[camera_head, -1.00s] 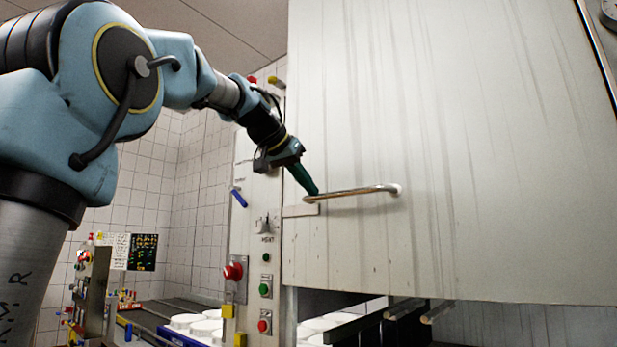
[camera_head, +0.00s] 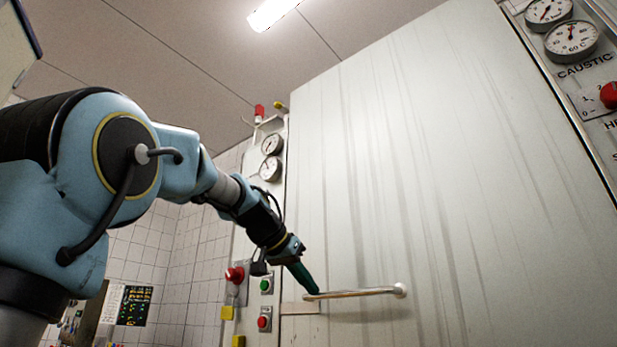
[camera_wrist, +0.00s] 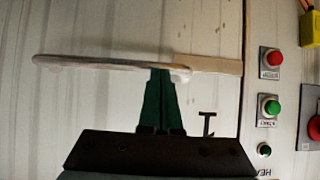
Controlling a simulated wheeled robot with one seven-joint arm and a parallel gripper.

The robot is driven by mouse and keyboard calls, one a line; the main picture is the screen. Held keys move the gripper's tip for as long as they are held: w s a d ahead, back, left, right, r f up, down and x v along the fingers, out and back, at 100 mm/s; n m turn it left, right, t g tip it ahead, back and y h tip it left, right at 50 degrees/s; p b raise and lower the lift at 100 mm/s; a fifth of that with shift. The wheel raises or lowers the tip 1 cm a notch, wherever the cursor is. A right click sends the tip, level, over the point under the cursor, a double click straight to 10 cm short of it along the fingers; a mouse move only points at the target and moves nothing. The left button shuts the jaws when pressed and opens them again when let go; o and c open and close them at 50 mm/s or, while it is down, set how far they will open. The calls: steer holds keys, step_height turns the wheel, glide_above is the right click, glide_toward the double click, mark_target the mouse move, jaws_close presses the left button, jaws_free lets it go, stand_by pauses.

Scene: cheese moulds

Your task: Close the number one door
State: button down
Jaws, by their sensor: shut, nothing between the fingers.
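A large white, streaked door (camera_head: 430,170) fills the middle and right of the head view. The door's bottom edge is out of view.
A control panel with a red stop button (camera_head: 235,275), a green button (camera_head: 266,285) and gauges (camera_head: 271,144) stands left of the door. Another panel with dials (camera_head: 571,40) is at upper right. A tiled wall (camera_head: 180,255) lies behind my arm.

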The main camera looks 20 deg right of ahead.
step_height(320, 180, down, 16)
steer(key=b, duration=1.1)
steer(key=shift+f, duration=0.2)
steer(key=shift+w+d, duration=0.1)
steer(key=shift+d, duration=0.05)
